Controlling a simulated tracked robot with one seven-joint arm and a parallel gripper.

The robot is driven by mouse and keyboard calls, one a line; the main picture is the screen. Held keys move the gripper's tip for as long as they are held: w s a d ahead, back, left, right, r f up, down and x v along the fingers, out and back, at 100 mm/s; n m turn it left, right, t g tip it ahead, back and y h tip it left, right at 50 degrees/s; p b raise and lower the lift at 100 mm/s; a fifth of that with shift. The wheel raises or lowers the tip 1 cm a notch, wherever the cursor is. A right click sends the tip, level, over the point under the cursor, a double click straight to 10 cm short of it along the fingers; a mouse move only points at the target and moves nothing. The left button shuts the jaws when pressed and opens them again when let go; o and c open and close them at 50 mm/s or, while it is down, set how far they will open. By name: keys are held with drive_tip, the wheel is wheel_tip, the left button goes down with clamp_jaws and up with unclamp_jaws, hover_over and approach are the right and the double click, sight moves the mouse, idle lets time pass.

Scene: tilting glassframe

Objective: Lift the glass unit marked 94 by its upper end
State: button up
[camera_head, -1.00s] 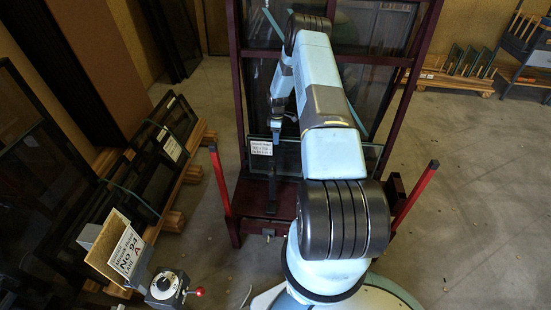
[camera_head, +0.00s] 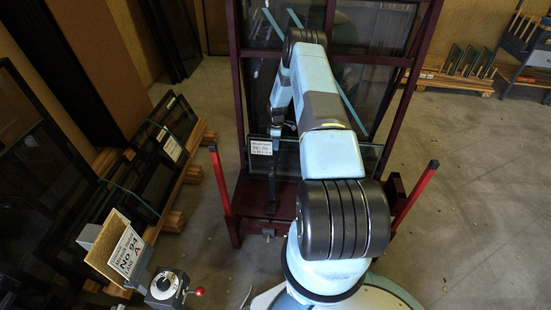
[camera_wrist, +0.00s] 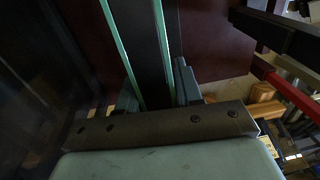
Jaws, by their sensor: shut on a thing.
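A glass unit (camera_head: 335,160) with a pale green upper edge stands low in the dark red frame. A white label (camera_head: 261,147) hangs near its upper left part; its print is too small to read. My gripper (camera_head: 277,130) is at the unit's upper edge, just above the label, largely hidden by my arm. In the wrist view my gripper (camera_wrist: 155,92) has a finger on each side of two green glass edges (camera_wrist: 161,35) with a dark strip between them, and is shut on the unit.
The dark red frame (camera_head: 240,80) surrounds the unit, with red posts (camera_head: 415,198) at both sides. Racked panes (camera_head: 160,150) stand left. Floor at right (camera_head: 480,200) is clear.

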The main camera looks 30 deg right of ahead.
clamp_jaws()
drive_tip(key=shift+w, duration=0.1)
idle(0.7)
drive_tip(key=shift+w+d+r, duration=0.1)
drive_tip(key=shift+r, duration=0.05)
